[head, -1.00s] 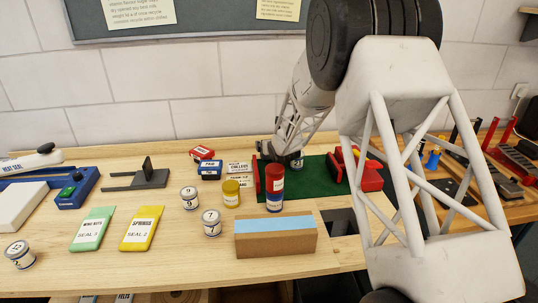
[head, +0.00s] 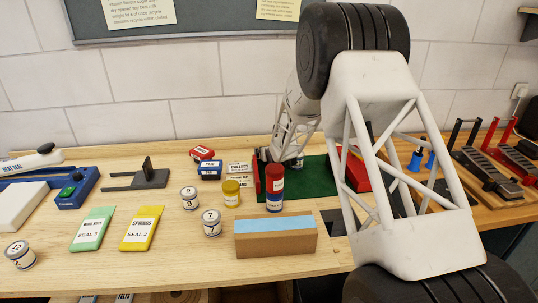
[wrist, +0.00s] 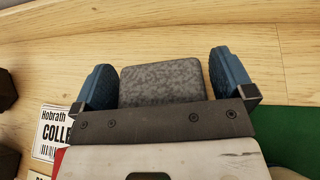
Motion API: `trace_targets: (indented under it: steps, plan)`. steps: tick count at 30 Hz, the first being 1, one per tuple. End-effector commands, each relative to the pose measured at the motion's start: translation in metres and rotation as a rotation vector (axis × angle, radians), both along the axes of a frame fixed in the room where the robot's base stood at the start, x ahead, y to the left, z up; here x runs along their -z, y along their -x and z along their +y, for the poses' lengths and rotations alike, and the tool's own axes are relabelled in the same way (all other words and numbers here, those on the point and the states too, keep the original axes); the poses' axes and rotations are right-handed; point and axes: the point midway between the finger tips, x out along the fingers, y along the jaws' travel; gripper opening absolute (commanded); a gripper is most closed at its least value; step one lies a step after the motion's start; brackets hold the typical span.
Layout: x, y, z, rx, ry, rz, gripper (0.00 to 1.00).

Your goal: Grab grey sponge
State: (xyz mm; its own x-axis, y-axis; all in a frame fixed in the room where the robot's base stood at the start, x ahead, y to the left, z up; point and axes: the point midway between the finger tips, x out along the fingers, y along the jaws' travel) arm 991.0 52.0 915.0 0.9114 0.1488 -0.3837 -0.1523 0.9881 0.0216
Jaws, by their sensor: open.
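The grey sponge (wrist: 161,83) is a speckled grey block with rounded corners, seen in the wrist view on the wooden bench. My gripper (wrist: 160,75) is open, with one blue finger to the left of the sponge and one to the right. A narrow gap shows on each side, and the sponge's near edge is hidden behind the gripper's dark bar. In the head view my gripper (head: 287,160) is at the back of the bench, by the green mat, and its fingers are too small to make out. The sponge is hidden in the head view.
A COLLEGS label card (wrist: 53,131) lies left of my gripper. A blue-topped block (head: 275,238) and several tins stand nearer. The wall is close behind.

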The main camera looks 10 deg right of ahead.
Motion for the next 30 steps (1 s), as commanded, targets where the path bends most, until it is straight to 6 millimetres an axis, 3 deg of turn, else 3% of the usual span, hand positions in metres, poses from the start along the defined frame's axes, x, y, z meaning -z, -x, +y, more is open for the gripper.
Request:
trace_targets:
  steps: [14,24,30]
  plan:
    - [-0.0004,0.0000,0.0000,0.000,0.000,0.000,1.00]
    - [-0.0006,0.0001,0.0000,0.000,0.000,0.000,0.54]
    - [-0.0008,0.0000,0.0000,0.000,0.000,0.000,0.54]
